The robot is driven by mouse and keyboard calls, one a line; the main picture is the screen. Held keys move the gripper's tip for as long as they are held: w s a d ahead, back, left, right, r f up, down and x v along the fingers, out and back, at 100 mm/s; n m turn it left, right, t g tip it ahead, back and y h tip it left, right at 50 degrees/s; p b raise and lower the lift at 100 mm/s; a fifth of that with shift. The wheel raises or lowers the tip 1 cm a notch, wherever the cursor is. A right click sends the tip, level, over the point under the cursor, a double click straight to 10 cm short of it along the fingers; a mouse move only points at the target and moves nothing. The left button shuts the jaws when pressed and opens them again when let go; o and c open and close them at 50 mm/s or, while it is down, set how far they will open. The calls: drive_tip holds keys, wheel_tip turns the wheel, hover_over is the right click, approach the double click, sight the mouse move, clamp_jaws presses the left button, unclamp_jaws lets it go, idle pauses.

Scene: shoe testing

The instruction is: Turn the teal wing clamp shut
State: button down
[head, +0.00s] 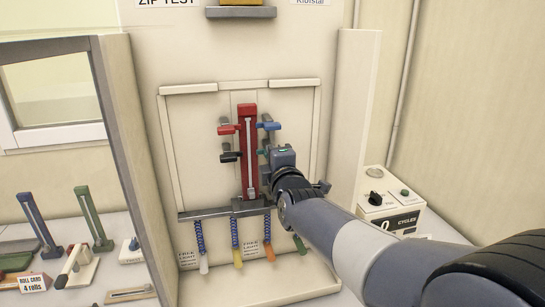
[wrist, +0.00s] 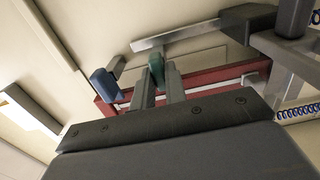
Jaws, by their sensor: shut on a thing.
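The teal wing clamp (wrist: 156,68) is between the two fingertips of my gripper (wrist: 158,86) in the wrist view, and the gripper is shut on it. In the head view only a thin teal sliver (head: 262,152) shows left of my gripper (head: 272,157), which hides the rest. The clamp is at the lower right side of the upright red zip strip (head: 248,175). The angle of its wing is hard to tell.
A blue clamp (head: 268,126) is just above my gripper. A red clamp (head: 229,129) and a black clamp (head: 230,156) are on the strip's left side. Coiled cords (head: 235,232) hang below a metal bar. A cycle counter box (head: 393,212) stands at right.

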drive_tip(key=c, duration=1.4)
unclamp_jaws()
drive_tip(key=shift+c, duration=0.2)
drive_tip(key=b+v, duration=0.2)
drive_tip(key=v, duration=0.8)
drive_tip(key=shift+s, duration=0.4)
drive_tip(key=shift+w, duration=0.15)
drive_tip(key=p+x, duration=0.2)
drive_tip(key=x, duration=0.8)
drive_tip(key=shift+w, duration=0.3)
drive_tip(key=shift+s, duration=0.1)
